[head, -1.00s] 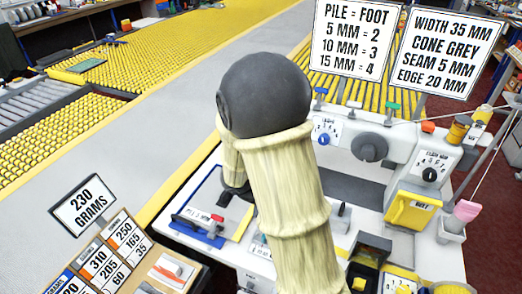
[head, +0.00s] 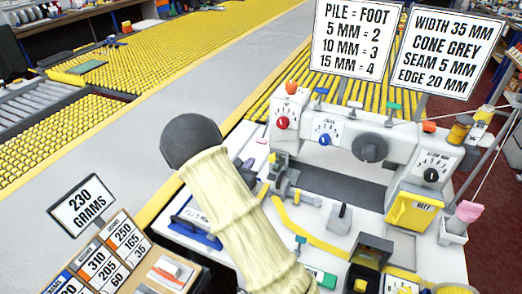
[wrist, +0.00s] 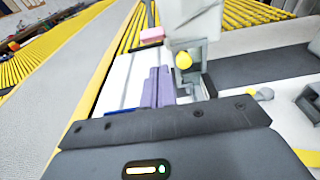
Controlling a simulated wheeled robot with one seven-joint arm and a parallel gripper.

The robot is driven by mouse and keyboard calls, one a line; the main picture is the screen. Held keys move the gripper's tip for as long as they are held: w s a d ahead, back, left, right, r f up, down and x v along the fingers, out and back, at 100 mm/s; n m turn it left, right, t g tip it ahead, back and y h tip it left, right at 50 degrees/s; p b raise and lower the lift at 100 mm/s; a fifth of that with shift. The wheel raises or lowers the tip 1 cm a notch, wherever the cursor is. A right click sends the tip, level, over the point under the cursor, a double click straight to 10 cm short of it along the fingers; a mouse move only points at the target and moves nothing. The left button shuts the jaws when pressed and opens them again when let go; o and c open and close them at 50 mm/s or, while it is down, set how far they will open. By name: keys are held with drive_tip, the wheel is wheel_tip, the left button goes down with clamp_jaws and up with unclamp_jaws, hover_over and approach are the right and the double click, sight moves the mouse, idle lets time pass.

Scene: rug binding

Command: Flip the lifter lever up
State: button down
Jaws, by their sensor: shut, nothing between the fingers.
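A small lever with a round yellow knob (wrist: 183,60) sits at the left end of the white sewing machine, which I take to be the lifter lever. In the head view a small yellow tip (head: 272,158) shows at that end of the machine (head: 318,150). My gripper (wrist: 159,74) shows its pale purple fingers together and empty in the wrist view, just left of the knob and apart from it in the picture. The gap in depth is hard to judge. My arm hides most of the gripper in the head view.
A pink block (wrist: 152,35) lies beyond my fingers. Yellow tape (head: 305,228) runs across the white table. A grey walkway with rollers lies behind.

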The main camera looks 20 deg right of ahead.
sight(265, 130)
drive_tip(key=p+x, duration=0.2)
drive_tip(key=x, duration=0.8)
drive_tip(key=shift+p, duration=0.35)
drive_tip(key=shift+r, duration=0.1)
